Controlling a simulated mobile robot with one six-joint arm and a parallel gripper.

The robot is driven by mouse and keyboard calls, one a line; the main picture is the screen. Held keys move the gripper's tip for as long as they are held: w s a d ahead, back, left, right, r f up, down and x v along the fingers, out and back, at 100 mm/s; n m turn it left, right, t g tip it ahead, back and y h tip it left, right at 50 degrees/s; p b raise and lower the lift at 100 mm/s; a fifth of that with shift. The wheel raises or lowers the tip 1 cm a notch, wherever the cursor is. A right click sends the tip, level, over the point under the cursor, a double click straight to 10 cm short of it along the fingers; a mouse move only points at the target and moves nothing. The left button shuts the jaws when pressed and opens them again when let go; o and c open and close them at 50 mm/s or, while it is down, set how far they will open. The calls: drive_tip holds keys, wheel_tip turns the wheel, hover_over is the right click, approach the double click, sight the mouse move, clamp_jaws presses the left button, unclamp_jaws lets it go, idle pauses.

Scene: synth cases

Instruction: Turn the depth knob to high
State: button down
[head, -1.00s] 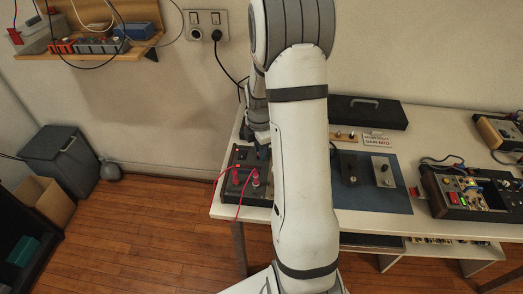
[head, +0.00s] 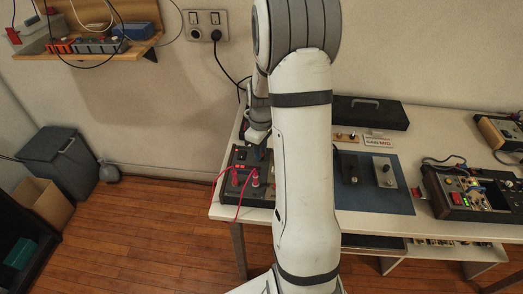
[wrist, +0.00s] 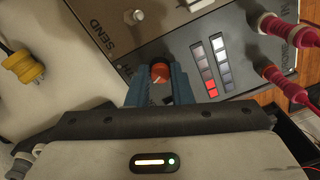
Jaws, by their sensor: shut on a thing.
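An orange-red knob (wrist: 160,72) with a pale pointer line sits between the blue fingertips of my gripper (wrist: 161,80) in the wrist view. The fingers are shut on it, one on each side. I cannot read a label for this knob. It belongs to the dark grey box (wrist: 225,35), which has two columns of small square indicators, one lit red. In the head view my gripper (head: 257,150) is over the same box (head: 234,190) at the table's left end, partly hidden by my arm.
Red plugs and cables (wrist: 274,76) stand in the box close to my gripper. A light knob (wrist: 134,17) by the word SEND and a yellow plug (wrist: 22,66) are at left. A blue mat (head: 400,198) with pedals and another device (head: 465,195) lie further right.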

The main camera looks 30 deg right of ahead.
drive_tip(key=m, duration=0.4)
drive_tip(key=shift+s+f+m, duration=0.15)
drive_tip(key=shift+s+m, duration=0.05)
drive_tip(key=shift+m, duration=0.1)
drive_tip(key=m, duration=0.3)
drive_tip(key=shift+m+b, duration=0.35)
drive_tip(key=shift+m, duration=0.05)
drive_tip(key=m, duration=0.8)
drive_tip(key=shift+s, duration=0.1)
drive_tip(key=m, duration=0.4)
drive_tip(key=shift+m, duration=0.3)
drive_tip(key=m, duration=0.3)
drive_tip(key=shift+m, duration=0.3)
drive_tip(key=m, duration=0.4)
drive_tip(key=shift+h+b, duration=0.3)
drive_tip(key=shift+m, duration=2.1)
